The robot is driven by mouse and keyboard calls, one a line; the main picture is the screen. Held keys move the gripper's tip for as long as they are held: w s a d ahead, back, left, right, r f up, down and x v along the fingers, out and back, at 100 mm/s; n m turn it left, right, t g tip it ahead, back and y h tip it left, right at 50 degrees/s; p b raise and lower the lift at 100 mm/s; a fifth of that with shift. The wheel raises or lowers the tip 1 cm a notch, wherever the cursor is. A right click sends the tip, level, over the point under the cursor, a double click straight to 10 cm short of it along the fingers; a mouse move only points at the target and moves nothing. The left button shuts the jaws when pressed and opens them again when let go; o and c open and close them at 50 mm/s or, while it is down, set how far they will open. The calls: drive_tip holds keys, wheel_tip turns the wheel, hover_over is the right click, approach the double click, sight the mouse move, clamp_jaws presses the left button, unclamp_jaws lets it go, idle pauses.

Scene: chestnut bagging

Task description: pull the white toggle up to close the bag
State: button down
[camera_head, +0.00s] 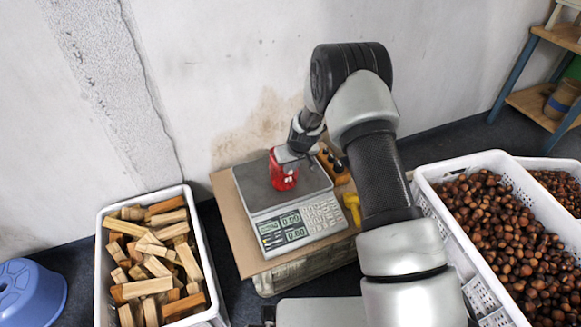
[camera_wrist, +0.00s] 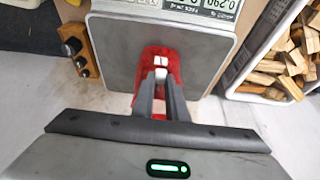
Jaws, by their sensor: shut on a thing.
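The red bag (camera_head: 281,179) stands on the plate of the scale (camera_head: 254,196), below my gripper (camera_head: 287,161). In the wrist view the red bag (camera_wrist: 150,53) lies straight ahead of my gripper (camera_wrist: 160,82), over the grey plate (camera_wrist: 112,62). The white toggle (camera_wrist: 160,74) shows between the two grey fingertips, at the bag's top. The fingers are shut on the toggle. In the head view the gripper and wrist partly cover the bag, and its contents cannot be seen.
The scale sits on a cardboard-topped stand (camera_head: 226,188). A wooden block with dark knobs (camera_head: 333,165) and a yellow object (camera_head: 352,205) lie right of it. A wood-filled crate (camera_head: 102,251) stands left, a chestnut crate (camera_head: 436,211) right. The wall is close behind.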

sight(291, 170)
wheel_tip(291, 170, up, 5)
drive_tip(key=shift+p, duration=1.05)
drive_tip(key=shift+f, duration=0.1)
drive_tip(key=c, duration=1.7)
unclamp_jaws()
drive_tip(key=p+v, duration=0.3)
drive_tip(key=v, duration=1.4)
drive_tip(key=shift+r+p, duration=0.2)
drive_tip(key=shift+p, duration=0.2)
